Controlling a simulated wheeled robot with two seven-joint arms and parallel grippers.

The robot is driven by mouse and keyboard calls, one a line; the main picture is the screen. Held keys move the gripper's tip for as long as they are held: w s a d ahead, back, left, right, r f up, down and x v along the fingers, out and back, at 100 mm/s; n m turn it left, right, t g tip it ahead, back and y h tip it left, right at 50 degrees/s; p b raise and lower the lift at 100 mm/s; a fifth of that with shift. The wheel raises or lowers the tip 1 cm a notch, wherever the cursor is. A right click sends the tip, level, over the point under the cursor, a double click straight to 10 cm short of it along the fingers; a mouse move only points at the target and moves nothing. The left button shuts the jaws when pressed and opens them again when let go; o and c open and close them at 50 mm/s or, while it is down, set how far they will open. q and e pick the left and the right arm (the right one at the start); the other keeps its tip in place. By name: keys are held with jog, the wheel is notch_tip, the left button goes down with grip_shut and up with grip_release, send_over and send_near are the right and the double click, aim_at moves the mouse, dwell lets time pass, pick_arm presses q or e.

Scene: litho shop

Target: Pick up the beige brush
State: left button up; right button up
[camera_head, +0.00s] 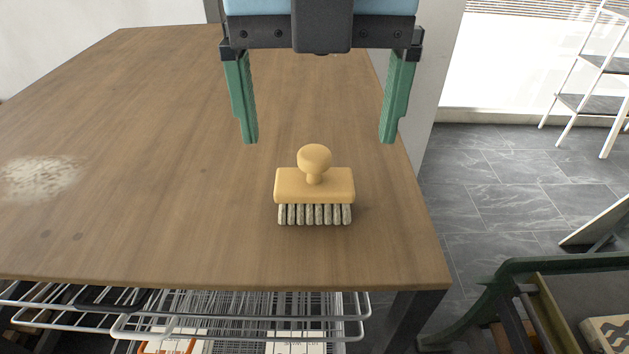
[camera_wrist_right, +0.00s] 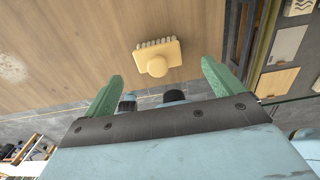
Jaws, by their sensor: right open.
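The beige brush (camera_head: 314,187) stands on its bristles on the wooden table, near the right front corner. It has a round knob on top and grey-white bristles below. My right gripper (camera_head: 319,140) is open and empty, its two green fingers spread wide apart. In the head view it comes in from the top, and the brush shows just below and between the fingertips, not touched by them. In the right wrist view the brush (camera_wrist_right: 158,58) shows beyond the open fingers, roughly between them. My left gripper is not in view.
The wooden table (camera_head: 180,120) has a pale dusty patch (camera_head: 40,176) at its left and is otherwise clear around the brush. Wire racks (camera_head: 230,314) sit under the front edge. A green-framed cart (camera_head: 540,265) stands at the lower right, and a white shelf (camera_head: 590,103) at the upper right.

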aim_at(316, 152)
jog(key=shift+f, duration=0.75)
jog(key=shift+w+f, duration=0.1)
jog(key=shift+f, duration=0.25)
jog(key=shift+s+a+f+p, duration=0.15)
jog(key=shift+f+p, duration=0.1)
jog(key=shift+f, duration=0.3)
jog(key=shift+s+d+f+p, duration=0.1)
jog(key=shift+f+p, duration=0.1)
jog(key=shift+f, duration=0.35)
notch_tip(316, 152, down, 2)
jog(key=shift+a+f+p, duration=0.1)
jog(key=shift+f+p, duration=0.15)
jog(key=shift+p, duration=0.05)
jog(key=shift+f, duration=0.4)
jog(key=c, duration=1.1)
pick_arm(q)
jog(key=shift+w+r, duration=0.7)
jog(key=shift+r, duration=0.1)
